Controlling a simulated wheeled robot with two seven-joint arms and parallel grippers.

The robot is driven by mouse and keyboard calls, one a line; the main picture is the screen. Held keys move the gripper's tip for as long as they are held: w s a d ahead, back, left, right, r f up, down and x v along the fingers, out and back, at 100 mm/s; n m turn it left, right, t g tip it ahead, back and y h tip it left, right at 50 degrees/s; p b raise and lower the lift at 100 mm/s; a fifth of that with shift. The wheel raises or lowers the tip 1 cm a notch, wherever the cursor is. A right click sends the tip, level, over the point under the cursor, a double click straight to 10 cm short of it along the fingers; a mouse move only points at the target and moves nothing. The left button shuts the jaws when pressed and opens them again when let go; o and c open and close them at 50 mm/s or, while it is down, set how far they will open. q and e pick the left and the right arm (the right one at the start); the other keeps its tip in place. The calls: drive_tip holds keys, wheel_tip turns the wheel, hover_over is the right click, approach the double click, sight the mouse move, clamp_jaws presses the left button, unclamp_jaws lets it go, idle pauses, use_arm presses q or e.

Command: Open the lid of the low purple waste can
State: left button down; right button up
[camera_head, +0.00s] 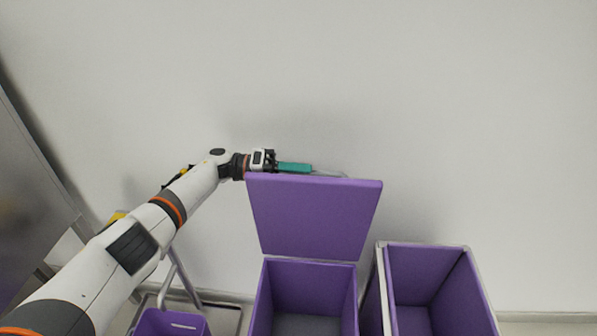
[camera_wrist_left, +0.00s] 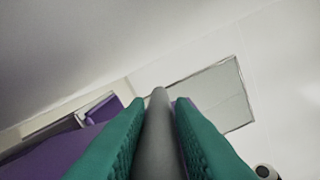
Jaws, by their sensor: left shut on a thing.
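The purple waste can (camera_head: 305,285) in the middle of the head view has its lid (camera_head: 312,222) raised, standing up at the back with the inside of the can showing. My left gripper (camera_head: 300,167) is at the lid's top edge, on its far side. A thin grey bar (camera_head: 330,173), which looks like the lid's handle, runs along that edge. In the left wrist view, the green fingers (camera_wrist_left: 157,140) are shut on the grey bar, which lies lengthwise between them. Part of the grip is hidden behind the lid. My right gripper is not in view.
Another purple can (camera_head: 465,300) stands open close on the right. A smaller purple bin (camera_head: 170,322) sits at lower left beside a grey metal frame (camera_head: 180,275). A metal cabinet (camera_head: 30,190) is at the far left. A bare pale wall (camera_head: 450,110) rises behind.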

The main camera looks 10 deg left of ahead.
use_arm(q)
drive_tip(key=c, duration=1.3)
unclamp_jaws()
drive_tip(key=shift+f, duration=0.5)
drive_tip(key=shift+w+r, duration=0.1)
drive_tip(key=shift+r, duration=0.1)
drive_tip(key=shift+a, duration=0.1)
drive_tip(key=a+b, duration=0.1)
drive_tip(key=a, duration=0.6)
drive_tip(key=shift+a, duration=0.15)
